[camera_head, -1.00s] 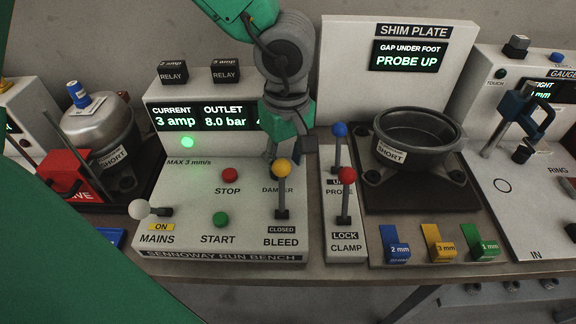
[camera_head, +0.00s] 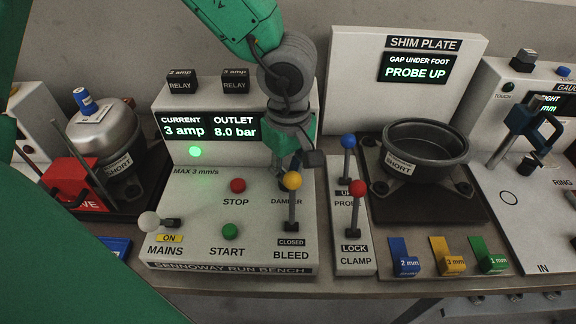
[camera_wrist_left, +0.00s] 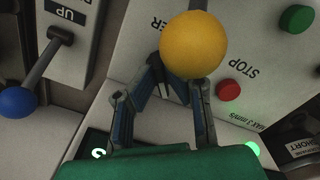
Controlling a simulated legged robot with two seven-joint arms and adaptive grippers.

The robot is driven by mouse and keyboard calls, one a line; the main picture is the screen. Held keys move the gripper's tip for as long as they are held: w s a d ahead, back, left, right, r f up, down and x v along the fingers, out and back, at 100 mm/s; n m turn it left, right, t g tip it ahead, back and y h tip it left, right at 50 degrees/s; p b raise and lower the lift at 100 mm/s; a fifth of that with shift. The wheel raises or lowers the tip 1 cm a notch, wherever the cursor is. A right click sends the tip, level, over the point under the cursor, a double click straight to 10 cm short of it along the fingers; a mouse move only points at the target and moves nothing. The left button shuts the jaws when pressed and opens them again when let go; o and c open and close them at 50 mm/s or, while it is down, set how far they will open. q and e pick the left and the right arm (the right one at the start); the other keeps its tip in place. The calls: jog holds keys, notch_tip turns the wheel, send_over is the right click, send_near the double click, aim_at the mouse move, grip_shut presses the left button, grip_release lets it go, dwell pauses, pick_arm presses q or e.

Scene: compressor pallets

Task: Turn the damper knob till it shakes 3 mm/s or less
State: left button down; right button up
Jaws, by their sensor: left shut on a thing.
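The run bench (camera_head: 190,225) stands in the middle of the head view. Its display (camera_head: 210,129) reads CURRENT 3 amp and OUTLET 8.0 bar; my left arm covers the right part, so no shake value is readable. My left gripper (camera_wrist_left: 174,78) reaches down over the DAMPER label (camera_head: 286,201), its fingers closing in behind the yellow ball (camera_wrist_left: 194,45) of the BLEED lever. The ball also shows in the head view (camera_head: 292,181). The damper knob is hidden behind that ball and the gripper. My right gripper is not in view.
The yellow-topped BLEED lever stands close to my left gripper. The blue-topped PROBE lever (camera_head: 348,142) and red-topped CLAMP lever (camera_head: 357,188) stand just right. STOP (camera_head: 238,185) and START (camera_head: 230,231) buttons lie left. A green light (camera_head: 195,151) is lit; a plate reads MAX 3 mm/s.

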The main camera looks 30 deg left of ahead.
pick_arm(q)
jog(key=shift+d+r+n+p, duration=0.1)
jog(key=shift+r+n+p, duration=0.05)
jog(key=shift+n+p, duration=0.7)
jog(key=shift+n, duration=0.25)
jog(key=c, duration=1.6)
grip_release()
jog(key=shift+w+d+f, duration=0.1)
jog(key=shift+f, duration=0.1)
jog(key=shift+c, duration=0.2)
jog(key=shift+d, duration=0.1)
jog(key=shift+r, duration=0.1)
